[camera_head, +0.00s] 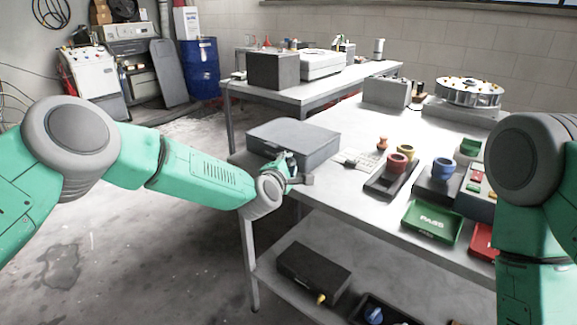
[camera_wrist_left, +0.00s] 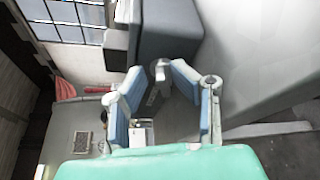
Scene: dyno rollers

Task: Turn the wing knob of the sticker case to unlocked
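A closed grey case (camera_head: 293,136) lies on the near left corner of the bench; I take it for the sticker case, though I see no label. My left gripper (camera_head: 296,172) is at its front side, low near the bench edge. In the left wrist view, the gripper's blue-padded fingers (camera_wrist_left: 158,74) are spread apart. A small pale knob-like part (camera_wrist_left: 160,70) shows between their tips, against the dark grey case (camera_wrist_left: 170,28). I cannot tell whether the fingers touch it, nor its setting. My right arm is at the right edge; its gripper is out of view.
Right of the case on the bench (camera_head: 345,205) are a paper sheet (camera_head: 357,160), a dark tray with red and yellow cups (camera_head: 397,163), a blue cup (camera_head: 443,168) and a green PASS tray (camera_head: 432,222). A black case (camera_head: 313,270) lies on the lower shelf. Floor at left is free.

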